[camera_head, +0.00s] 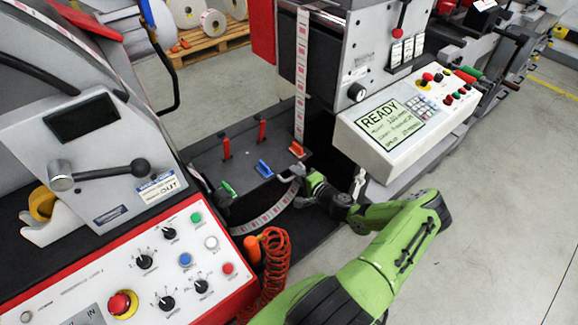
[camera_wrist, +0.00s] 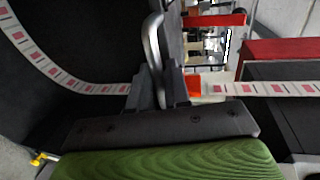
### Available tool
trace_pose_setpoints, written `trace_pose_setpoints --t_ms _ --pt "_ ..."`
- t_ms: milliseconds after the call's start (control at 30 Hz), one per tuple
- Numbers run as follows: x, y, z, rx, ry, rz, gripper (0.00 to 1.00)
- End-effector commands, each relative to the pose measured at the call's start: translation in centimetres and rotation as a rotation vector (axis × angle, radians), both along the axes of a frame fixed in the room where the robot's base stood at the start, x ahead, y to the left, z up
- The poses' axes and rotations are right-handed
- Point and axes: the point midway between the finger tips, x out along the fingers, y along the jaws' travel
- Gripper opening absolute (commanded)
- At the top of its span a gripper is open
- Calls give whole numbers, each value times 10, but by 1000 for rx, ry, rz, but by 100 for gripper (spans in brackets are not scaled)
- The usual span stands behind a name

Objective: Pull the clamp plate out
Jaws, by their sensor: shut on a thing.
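A curved silver handle (camera_wrist: 153,45) stands between the fingers of my gripper (camera_wrist: 160,88) in the wrist view. In the head view my gripper (camera_head: 302,180) is at the right front corner of the dark grey table (camera_head: 205,160), just below the orange lever (camera_head: 297,148). My gripper is shut on the handle, which I take to belong to the clamp plate. The plate itself I cannot tell apart from the dark table. The printed label strip (camera_head: 302,75) comes down to the table near the orange lever and shows again as a loop below its front edge.
Red, blue and green levers (camera_head: 228,188) stand on the table. The red-edged control panel (camera_head: 130,260) is at front left, with an orange coiled hose (camera_head: 275,265) beside it. The white READY console (camera_head: 405,115) is close on the right. Open floor (camera_head: 510,200) lies further right.

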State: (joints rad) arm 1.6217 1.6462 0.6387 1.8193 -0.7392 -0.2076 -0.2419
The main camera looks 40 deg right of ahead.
Motion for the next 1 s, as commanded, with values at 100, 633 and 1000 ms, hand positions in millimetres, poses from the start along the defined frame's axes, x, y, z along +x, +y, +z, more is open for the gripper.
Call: trace_pose_setpoints --t_ms 100,633,1000 --pt "-7 0 0 0 -1 -2 0" --pt "-10 0 -2 0 3 -2 30" --pt "-25 0 4 1 1 -3 30"
